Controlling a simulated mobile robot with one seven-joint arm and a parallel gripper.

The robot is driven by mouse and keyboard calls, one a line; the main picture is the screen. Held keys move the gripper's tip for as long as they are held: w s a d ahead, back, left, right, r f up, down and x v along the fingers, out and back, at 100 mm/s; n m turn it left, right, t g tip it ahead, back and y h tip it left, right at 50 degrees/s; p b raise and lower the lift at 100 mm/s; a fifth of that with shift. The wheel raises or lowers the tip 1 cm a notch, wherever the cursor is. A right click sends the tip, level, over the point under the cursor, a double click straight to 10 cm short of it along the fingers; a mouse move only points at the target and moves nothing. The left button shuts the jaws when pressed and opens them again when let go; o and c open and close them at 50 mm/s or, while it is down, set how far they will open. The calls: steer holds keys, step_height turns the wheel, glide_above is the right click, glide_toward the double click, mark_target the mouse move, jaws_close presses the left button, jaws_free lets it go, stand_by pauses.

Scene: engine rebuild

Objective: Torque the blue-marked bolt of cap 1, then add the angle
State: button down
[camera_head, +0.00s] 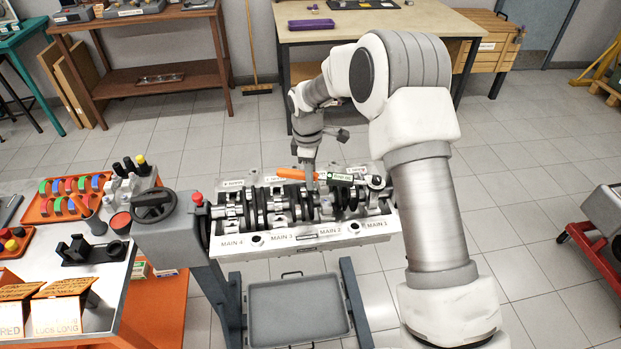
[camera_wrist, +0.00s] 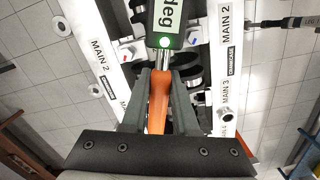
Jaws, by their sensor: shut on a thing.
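My gripper (camera_head: 309,181) is shut on the orange handle (camera_head: 291,174) of a torque wrench above the engine block. In the wrist view my fingers (camera_wrist: 160,88) clasp the handle (camera_wrist: 158,100) from both sides. The wrench's dark display body (camera_wrist: 167,18) reads "deg" and has a lit green light. In the head view the wrench lies level across the crankshaft, its head end (camera_head: 376,182) over the MAIN 1 cap area at the right. I cannot tell whether it sits on the bolt; cap 1's blue mark is not discernible. Small red and blue marks show near MAIN 2 in the wrist view.
The engine block (camera_head: 300,238) is on a stand with a handwheel (camera_head: 154,205) at left and a grey tray (camera_head: 298,310) below. A side table at left holds an orange tray (camera_head: 50,215) of coloured parts and boxes (camera_head: 60,308).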

steer(key=shift+w+r, duration=0.2)
steer(key=shift+w, duration=0.05)
steer(key=shift+w+d+m, duration=0.1)
steer(key=shift+w+m, duration=0.4)
steer(key=shift+w, duration=0.2)
steer(key=shift+w, duration=0.2)
steer(key=shift+w+d+m, duration=0.25)
steer(key=shift+w+m, duration=0.35)
steer(key=shift+w, duration=0.05)
steer(key=shift+w, duration=0.15)
stand_by(0.4)
steer(key=shift+w+d, duration=0.1)
steer(key=shift+w+d+m, duration=0.2)
steer(key=shift+w+m, duration=0.35)
steer(key=shift+m, duration=0.05)
steer(key=shift+w+d, duration=0.1)
steer(key=shift+w, duration=0.1)
steer(key=shift+w+d+m+p, duration=0.3)
steer(key=shift+w+m, duration=0.2)
steer(key=shift+m, duration=0.1)
